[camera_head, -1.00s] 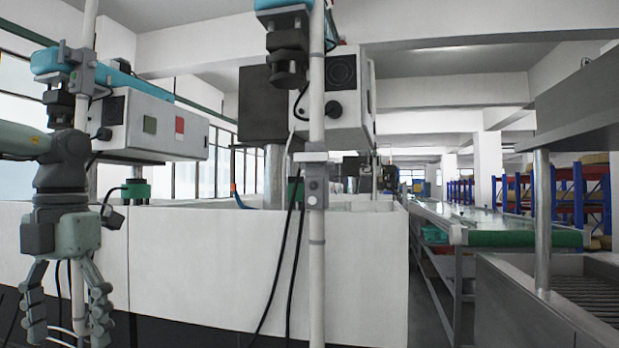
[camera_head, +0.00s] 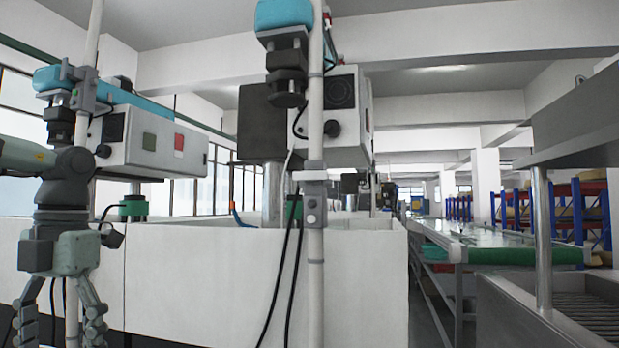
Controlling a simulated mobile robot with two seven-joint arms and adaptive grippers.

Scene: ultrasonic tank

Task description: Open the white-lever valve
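I cannot make out a white-lever valve in the head view. My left gripper (camera_head: 60,335) hangs at the lower left with its fingers pointing down and spread apart. I see nothing between the fingers, though their tips reach the bottom edge of the picture. It is in front of the white tank wall (camera_head: 185,285), and I cannot tell whether it touches anything. My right gripper is not in view.
A white upright pole (camera_head: 315,120) stands before the tank, with dark cables beside it. White control boxes (camera_head: 150,140) sit above the tank. A green conveyor (camera_head: 525,256) and a metal sink (camera_head: 520,310) are at right, with a narrow aisle between tank and conveyor.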

